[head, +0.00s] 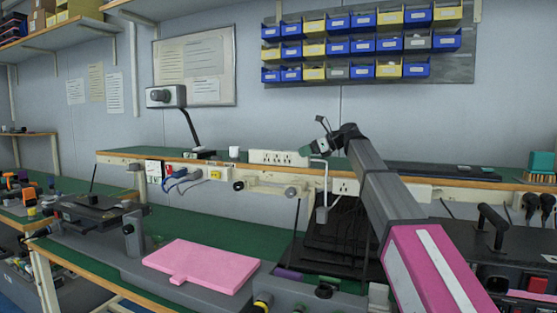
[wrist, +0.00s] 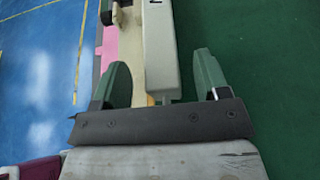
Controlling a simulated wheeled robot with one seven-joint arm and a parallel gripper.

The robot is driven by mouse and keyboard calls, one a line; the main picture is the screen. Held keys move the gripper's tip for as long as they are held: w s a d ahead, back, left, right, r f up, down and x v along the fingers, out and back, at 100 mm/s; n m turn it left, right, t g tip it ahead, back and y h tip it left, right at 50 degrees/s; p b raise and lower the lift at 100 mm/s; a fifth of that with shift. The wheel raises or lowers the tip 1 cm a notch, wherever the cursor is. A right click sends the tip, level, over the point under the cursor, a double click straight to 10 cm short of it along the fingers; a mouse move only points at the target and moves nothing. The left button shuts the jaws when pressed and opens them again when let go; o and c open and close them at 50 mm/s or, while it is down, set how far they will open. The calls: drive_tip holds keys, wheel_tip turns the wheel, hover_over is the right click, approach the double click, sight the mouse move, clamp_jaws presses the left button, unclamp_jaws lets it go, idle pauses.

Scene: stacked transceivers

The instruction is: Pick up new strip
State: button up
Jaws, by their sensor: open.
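A white strip with sockets (head: 278,158) lies along the front edge of the raised green shelf. In the wrist view a pale bar (wrist: 158,45), which looks like this strip, runs away from me with a dark mark near its far visible part. My gripper (head: 322,150) is by the strip's right end. In the wrist view my gripper (wrist: 162,68) is open, its green fingers apart on either side of the bar's near end. I cannot tell whether either finger touches it. The gripper's dark body hides what is under it.
The green shelf (head: 130,152) has a wooden front edge. A white cup (head: 234,152) and a lamp (head: 166,97) stand left of the strip. A pink board (head: 202,266) lies on the lower bench. A black stacked unit (head: 335,235) is below my gripper.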

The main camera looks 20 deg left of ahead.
drive_tip(key=x, duration=0.2)
drive_tip(key=shift+w+a+f, duration=0.1)
drive_tip(key=shift+a+f, duration=0.1)
drive_tip(key=shift+a, duration=0.05)
drive_tip(key=c, duration=1.2)
drive_tip(key=shift+o, duration=0.2)
drive_tip(key=shift+r, duration=0.1)
